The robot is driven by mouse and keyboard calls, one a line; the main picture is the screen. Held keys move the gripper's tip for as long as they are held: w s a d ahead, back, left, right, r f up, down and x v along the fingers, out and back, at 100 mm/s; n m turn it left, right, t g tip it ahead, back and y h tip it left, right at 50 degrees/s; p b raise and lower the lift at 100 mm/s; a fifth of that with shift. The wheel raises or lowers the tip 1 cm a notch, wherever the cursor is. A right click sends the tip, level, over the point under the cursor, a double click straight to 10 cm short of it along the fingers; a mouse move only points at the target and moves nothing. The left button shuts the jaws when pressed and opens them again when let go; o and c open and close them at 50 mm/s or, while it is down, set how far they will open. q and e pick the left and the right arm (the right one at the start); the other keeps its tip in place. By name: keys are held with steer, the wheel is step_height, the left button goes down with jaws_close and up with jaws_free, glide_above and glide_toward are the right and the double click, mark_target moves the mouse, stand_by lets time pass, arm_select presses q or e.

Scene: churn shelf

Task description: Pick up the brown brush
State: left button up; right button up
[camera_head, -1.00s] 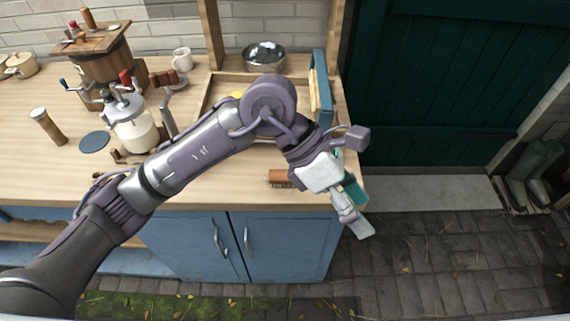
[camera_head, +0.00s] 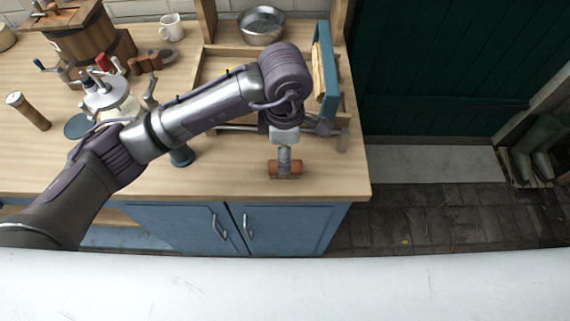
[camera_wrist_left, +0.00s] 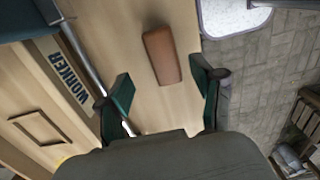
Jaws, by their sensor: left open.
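The brown brush (camera_head: 285,170) lies on the wooden counter near its front edge, below my left gripper (camera_head: 286,158). In the left wrist view the brown brush (camera_wrist_left: 161,55) is a reddish-brown block with rounded ends. It lies ahead of the fingertips of my left gripper (camera_wrist_left: 162,86), in line with the gap between them. The fingers are apart with nothing between them. In the head view the gripper covers the middle of the brush. My right gripper is not in view.
A wooden tray (camera_head: 203,92) with a blue-framed rack (camera_head: 324,70) stands behind my left wrist. A metal bowl (camera_head: 262,26), a mug (camera_head: 171,27) and a churn (camera_head: 82,45) stand further back. The counter's front right corner (camera_head: 345,185) is bare.

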arm_select(q)
steer(key=shift+s+f+p, duration=0.35)
steer(key=shift+f+p, duration=0.25)
steer(key=shift+f, duration=0.25)
step_height(320, 180, down, 3)
steer(key=shift+r+p, duration=0.2)
steer(key=shift+p, duration=0.1)
steer(key=shift+f, duration=0.4)
steer(key=shift+c, duration=0.2)
steer(key=c, duration=1.2)
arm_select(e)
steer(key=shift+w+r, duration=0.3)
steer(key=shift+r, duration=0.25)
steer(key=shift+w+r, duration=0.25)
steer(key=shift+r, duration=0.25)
arm_select(q)
steer(key=shift+w, duration=0.1)
